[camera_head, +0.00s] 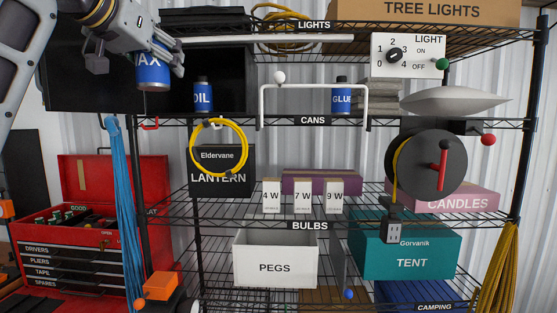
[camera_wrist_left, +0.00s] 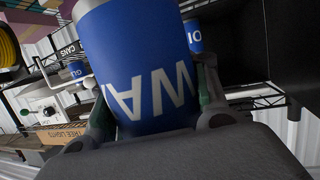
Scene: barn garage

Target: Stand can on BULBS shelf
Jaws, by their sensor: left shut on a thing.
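My left gripper (camera_head: 122,50) is shut on the blue can (camera_head: 153,74), its label partly reading "AX". It holds the can at the upper left, left of the shelf unit's oil can. In the left wrist view the blue can (camera_wrist_left: 145,60) sits between the gripper's fingers (camera_wrist_left: 155,100) with "WA" showing inverted. The BULBS shelf (camera_head: 345,223) is a wire shelf below the CANS shelf (camera_head: 385,122). It holds small bulb boxes (camera_head: 302,197) marked 4 W, 7 W and 9 W. My right gripper is not in view.
A lantern box (camera_head: 222,180) and yellow cable (camera_head: 241,130) are left of the bulbs. A cord reel (camera_head: 425,190) hangs right. A red toolbox (camera_head: 85,225) is lower left.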

